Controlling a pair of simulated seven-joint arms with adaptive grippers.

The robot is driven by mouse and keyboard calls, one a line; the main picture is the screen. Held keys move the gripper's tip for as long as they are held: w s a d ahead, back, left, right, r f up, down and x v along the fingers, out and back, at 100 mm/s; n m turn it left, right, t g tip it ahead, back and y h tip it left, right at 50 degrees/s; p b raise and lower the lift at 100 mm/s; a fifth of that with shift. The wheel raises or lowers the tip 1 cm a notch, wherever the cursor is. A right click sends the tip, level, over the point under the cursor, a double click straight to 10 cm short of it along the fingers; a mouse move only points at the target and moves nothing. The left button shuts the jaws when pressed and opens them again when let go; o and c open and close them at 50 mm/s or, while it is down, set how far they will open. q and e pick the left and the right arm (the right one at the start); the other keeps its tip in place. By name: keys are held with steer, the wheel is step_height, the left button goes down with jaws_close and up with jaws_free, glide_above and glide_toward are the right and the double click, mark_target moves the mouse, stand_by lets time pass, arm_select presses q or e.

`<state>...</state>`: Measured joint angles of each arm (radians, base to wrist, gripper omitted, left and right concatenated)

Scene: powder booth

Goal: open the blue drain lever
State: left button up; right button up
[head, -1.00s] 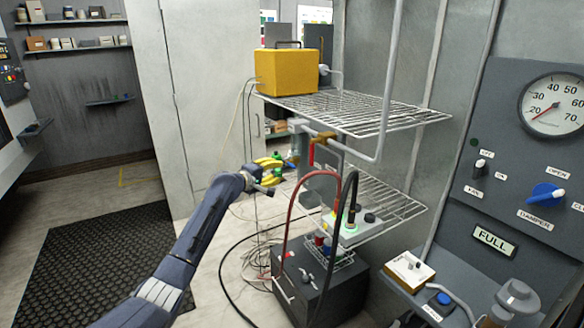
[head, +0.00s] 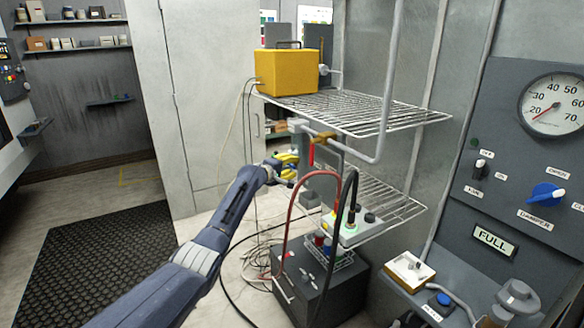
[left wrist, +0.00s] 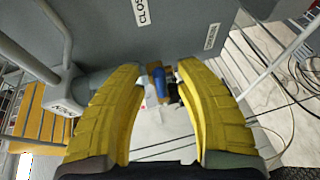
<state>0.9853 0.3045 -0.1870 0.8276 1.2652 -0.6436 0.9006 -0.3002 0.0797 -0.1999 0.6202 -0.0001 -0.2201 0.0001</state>
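My left gripper (head: 290,160) has yellow fingers and reaches in beside the grey panel at the rack's left side. In the left wrist view its fingers are apart, with a gap between the tips (left wrist: 158,76). A small blue piece, seemingly the blue drain lever (left wrist: 159,84), shows in that gap, with a brown patch around it. I cannot tell whether the fingers touch it. In the head view the blue lever is not clearly visible near the gripper. My right gripper is in neither view.
The grey panel (left wrist: 150,35) with labels lies close above the fingers. A brass valve with a red handle (head: 311,154), a wire rack (head: 350,112) and red and black hoses are close by. A yellow box (head: 284,74) stands on the rack. Cables lie on the floor.

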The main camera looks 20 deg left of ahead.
arm_select(q)
steer(key=shift+w+d, duration=0.1)
steer(key=shift+w, duration=0.15)
steer(key=shift+c, duration=0.4)
jaws_close()
